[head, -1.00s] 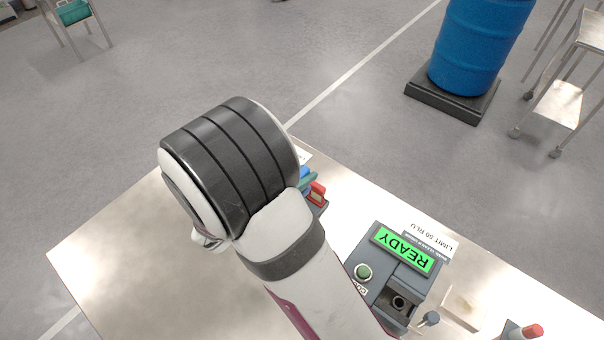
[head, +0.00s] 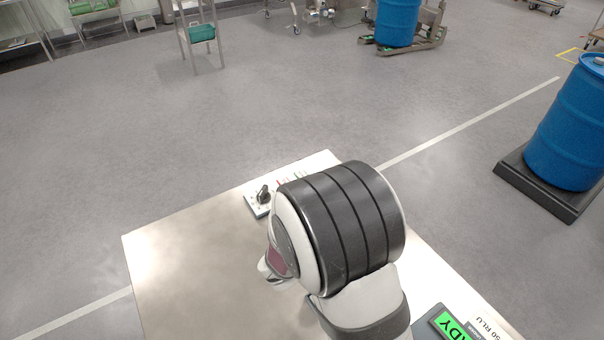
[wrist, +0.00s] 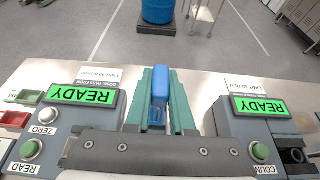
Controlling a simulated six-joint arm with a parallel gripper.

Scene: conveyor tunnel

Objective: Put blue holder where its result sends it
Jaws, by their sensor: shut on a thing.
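The blue holder (wrist: 158,92) is upright between the green fingers of my gripper (wrist: 162,82) in the wrist view, and the fingers are shut on it. Its lower part is hidden behind the dark gripper body. In the head view my arm hides the gripper and the holder. A grey meter with a green READY screen (wrist: 82,95) and ZERO and READ buttons stands at the left in the wrist view. A second meter with a READY screen (wrist: 262,106) and a COUNT button stands at the right. No result number shows on either screen.
A red tray (wrist: 14,119) and a green tray (wrist: 25,97) sit at the left in the wrist view. A light panel with a black knob-like part (head: 262,198) lies near the table's far edge. The table's left part (head: 190,270) is clear. A blue drum (head: 570,130) stands beyond the table.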

